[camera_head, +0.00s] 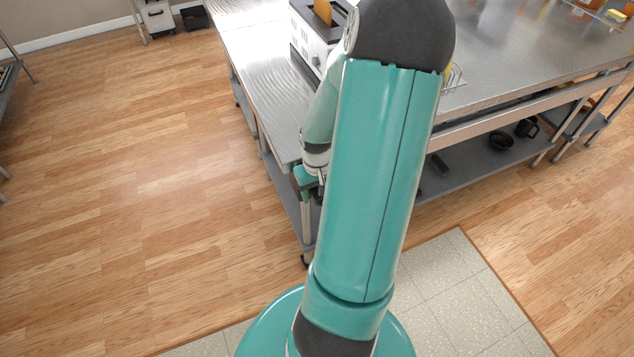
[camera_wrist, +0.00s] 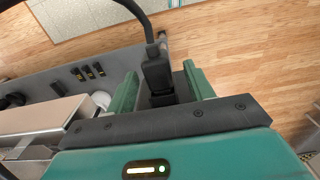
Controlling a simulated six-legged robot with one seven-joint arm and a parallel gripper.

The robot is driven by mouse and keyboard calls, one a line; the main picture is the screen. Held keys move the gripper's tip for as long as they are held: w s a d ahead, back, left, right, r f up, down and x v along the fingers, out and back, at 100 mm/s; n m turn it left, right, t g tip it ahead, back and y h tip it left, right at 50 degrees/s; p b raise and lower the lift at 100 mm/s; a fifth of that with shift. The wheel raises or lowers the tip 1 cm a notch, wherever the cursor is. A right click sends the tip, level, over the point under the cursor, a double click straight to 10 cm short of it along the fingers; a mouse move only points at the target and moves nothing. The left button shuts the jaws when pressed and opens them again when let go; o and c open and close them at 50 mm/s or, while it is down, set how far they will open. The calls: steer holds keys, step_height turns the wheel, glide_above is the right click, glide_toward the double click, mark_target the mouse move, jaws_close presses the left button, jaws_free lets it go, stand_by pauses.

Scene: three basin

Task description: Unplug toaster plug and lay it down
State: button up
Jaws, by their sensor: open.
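The toaster (camera_head: 313,40) stands on the metal table in the head view, with a slice of bread in its top; my arm hides part of it. The black toaster plug (camera_wrist: 156,72) is in the wrist view, with its dark cord curving up and to the left. My gripper (camera_wrist: 160,68) is open, its two teal fingers on either side of the plug with gaps showing. Whether the plug sits in a socket is hard to tell. In the head view my gripper (camera_head: 309,182) is small and partly hidden, beside the table's near corner.
The metal table (camera_head: 245,50) has a lower shelf (camera_head: 460,165) holding dark pans and a mug. Several small black items (camera_wrist: 88,72) lie on a grey surface in the wrist view. The wooden floor at left is clear.

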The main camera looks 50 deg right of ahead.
steer(key=shift+f, duration=0.1)
jaws_close()
steer(key=shift+s+a, duration=0.4)
steer(key=shift+s, duration=0.3)
steer(key=shift+s+a, duration=0.4)
steer(key=shift+s, duration=0.3)
stand_by(0.4)
steer(key=shift+s+a, duration=0.35)
steer(key=shift+s, duration=0.2)
